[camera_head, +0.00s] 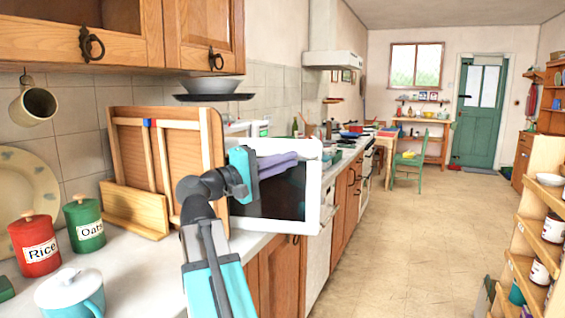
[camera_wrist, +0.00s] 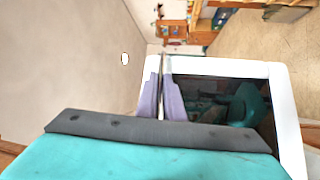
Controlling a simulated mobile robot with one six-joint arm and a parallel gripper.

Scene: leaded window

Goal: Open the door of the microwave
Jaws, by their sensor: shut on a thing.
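The microwave door (camera_head: 275,205) is a white-framed panel with a dark window, past the wooden rack. It appears swung out from the microwave and reaches past the counter's front edge. The door also shows in the wrist view (camera_wrist: 283,100), with a teal reflection in its glass. The microwave's inside is hidden.
A wooden rack (camera_head: 110,135) stands close left of my arm on the counter (camera_head: 155,270). Red and green canisters (camera_head: 36,247) and a lidded teal pot (camera_head: 72,290) are at the near left. The floor (camera_head: 420,240) to the right is clear, up to the shelves (camera_head: 535,225).

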